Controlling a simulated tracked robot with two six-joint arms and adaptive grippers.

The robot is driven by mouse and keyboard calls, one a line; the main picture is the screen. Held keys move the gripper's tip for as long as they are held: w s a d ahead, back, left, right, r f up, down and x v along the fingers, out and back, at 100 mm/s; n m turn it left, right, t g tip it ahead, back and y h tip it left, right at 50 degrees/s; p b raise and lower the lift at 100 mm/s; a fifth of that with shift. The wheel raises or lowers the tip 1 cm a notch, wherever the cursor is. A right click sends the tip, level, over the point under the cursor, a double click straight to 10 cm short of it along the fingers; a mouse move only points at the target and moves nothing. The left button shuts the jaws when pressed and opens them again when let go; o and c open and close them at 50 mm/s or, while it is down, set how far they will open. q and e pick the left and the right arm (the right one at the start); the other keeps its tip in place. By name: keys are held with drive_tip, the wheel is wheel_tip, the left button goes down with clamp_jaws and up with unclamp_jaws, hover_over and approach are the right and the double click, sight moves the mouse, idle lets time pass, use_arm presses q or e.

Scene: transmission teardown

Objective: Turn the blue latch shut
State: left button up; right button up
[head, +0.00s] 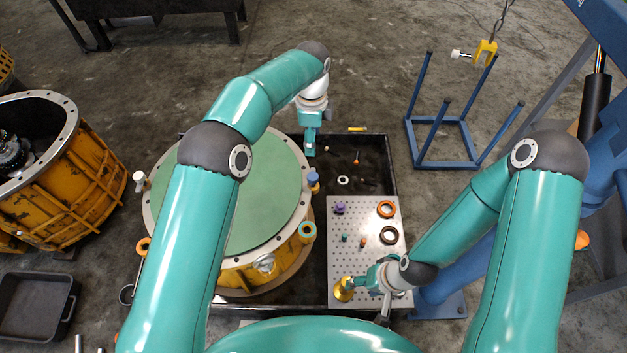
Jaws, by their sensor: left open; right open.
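The blue latch (313,180) appears as a small blue piece with a pale top, at the right rim of the yellow round housing (240,275) with a green top (270,190). Its exact turn is too small to tell. My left gripper (310,150) is open, pointing down just beyond the latch in the picture, apart from it. My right gripper (356,284) is open beside a yellow piece (343,290) at the near left corner of the perforated plate (372,270). Whether it touches that piece is unclear.
A blue stand (447,165) is far right. An open yellow housing (75,190) stands left.

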use_arm(q)
drive_tip(key=b, duration=0.3)
approach(313, 176)
wheel_tip(313, 176, down, 9)
drive_tip(key=shift+f, duration=0.1)
